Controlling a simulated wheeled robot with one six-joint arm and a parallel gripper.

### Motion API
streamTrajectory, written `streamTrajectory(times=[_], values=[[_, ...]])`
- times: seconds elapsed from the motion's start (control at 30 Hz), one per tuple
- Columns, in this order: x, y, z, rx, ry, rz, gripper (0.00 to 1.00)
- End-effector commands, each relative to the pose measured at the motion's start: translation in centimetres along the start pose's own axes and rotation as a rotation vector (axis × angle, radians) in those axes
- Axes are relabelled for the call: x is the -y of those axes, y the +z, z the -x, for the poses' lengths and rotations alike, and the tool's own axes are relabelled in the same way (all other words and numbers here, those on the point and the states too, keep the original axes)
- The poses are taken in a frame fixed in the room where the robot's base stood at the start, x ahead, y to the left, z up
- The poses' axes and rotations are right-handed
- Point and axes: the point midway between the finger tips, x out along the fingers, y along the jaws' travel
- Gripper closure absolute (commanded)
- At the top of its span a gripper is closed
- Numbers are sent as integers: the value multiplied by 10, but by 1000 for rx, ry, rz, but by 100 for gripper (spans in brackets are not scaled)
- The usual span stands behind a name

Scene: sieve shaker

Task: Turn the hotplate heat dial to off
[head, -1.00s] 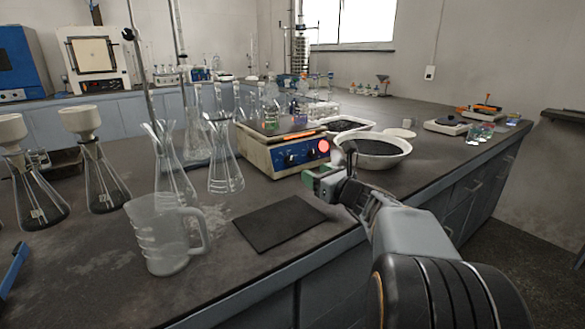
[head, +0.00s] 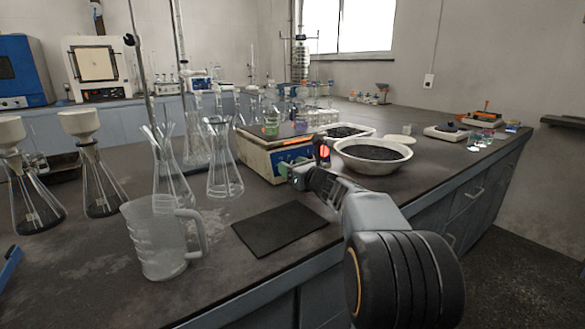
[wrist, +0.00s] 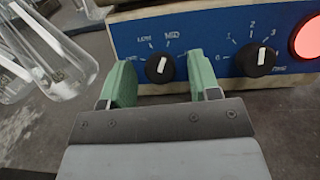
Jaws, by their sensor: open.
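The hotplate (head: 256,160) is a cream box with a blue front panel, standing on the bench; in the head view my arm hides part of its front. In the wrist view two black dials with white marks show. The left dial (wrist: 160,69) has labels including LOW and MID, and its mark is tilted slightly right of upright. The right dial (wrist: 255,58) has a numbered scale, and its mark points about straight up. My gripper (wrist: 158,75) is open, its green fingers on either side of the left dial, not closed on it. It also shows in the head view (head: 288,172).
A red round light (wrist: 307,38) glows at the panel's right. Glass flasks (head: 222,160) stand left of the hotplate, and a white bowl of dark grains (head: 372,168) sits to its right. A dark mat (head: 278,228) and a clear jug (head: 160,240) lie nearer.

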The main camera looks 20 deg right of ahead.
Motion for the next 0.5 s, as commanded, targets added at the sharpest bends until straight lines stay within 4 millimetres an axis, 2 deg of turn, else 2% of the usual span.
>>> streamTrajectory(times=[0.07,0.5], values=[[0,0,0,0,0,0,44],[0,0,0,0,1,0,85]])
